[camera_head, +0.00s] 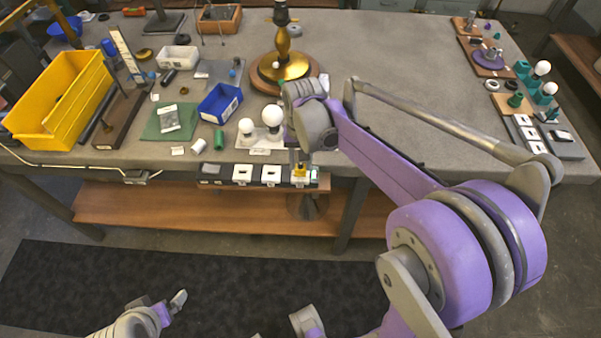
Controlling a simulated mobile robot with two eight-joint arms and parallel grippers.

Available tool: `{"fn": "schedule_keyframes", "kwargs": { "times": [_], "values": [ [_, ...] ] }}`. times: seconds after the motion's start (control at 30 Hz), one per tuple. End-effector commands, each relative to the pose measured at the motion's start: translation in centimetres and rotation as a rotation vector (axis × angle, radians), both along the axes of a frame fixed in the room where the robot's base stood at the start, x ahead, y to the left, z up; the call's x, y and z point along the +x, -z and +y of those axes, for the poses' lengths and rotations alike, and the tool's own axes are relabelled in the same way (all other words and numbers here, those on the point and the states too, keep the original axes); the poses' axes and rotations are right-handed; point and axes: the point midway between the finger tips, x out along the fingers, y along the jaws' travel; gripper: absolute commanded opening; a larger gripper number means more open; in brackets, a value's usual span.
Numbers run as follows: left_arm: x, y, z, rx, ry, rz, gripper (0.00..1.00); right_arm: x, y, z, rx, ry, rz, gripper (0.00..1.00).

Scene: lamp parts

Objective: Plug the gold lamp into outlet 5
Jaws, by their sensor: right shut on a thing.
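The gold lamp (282,45) stands upright on a round wooden base at the back middle of the table; its top is cut off by the frame. My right gripper (299,166) points down at the table's front edge, shut on a small yellow plug (299,173). The plug is at the rightmost visible outlet of a dark outlet strip (256,175) along that edge. I cannot tell whether it is inserted or just above, and the outlet numbers are too small to read. My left gripper (165,305) is low at the bottom left, away from the table; its jaw opening is unclear.
White bulbs on a holder (262,138) stand just left of my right gripper. A blue bin (220,103), a green mat (170,122) and a yellow crate (65,100) lie further left. Another outlet panel (530,133) is at the right. The table's middle right is mostly clear beneath my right arm.

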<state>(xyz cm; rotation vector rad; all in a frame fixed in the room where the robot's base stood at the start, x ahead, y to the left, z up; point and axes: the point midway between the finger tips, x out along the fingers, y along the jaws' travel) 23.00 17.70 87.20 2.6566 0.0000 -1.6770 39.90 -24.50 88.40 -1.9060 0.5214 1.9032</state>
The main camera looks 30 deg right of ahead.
Motion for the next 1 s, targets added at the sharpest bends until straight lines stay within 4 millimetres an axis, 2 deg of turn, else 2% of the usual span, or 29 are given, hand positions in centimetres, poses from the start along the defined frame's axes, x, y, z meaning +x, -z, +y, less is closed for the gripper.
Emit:
{"fn": "schedule_keyframes", "kwargs": {
  "times": [0.43,0.47,0.63,0.67,1.0],
  "values": [
    [-0.02,0.12,0.0,0.0,0.0,0.0,1.0,-0.03,0.23,0.02,0.001,0.0,0.001,0.0],
    [-0.02,0.12,0.0,0.0,0.0,0.0,1.0,-0.03,0.22,0.02,0.001,0.0,0.001,0.4],
    [-0.02,0.12,0.0,0.0,0.0,0.0,1.0,-0.02,0.21,0.02,0.001,0.0,0.001,0.71],
    [-0.02,0.12,0.0,0.0,0.0,0.0,1.0,-0.02,0.2,0.02,0.001,0.0,0.001,0.74],
    [-0.01,0.06,0.0,0.0,0.0,0.0,1.0,0.0,-0.21,0.0,0.0,0.0,0.0,0.74]
  ]
}}
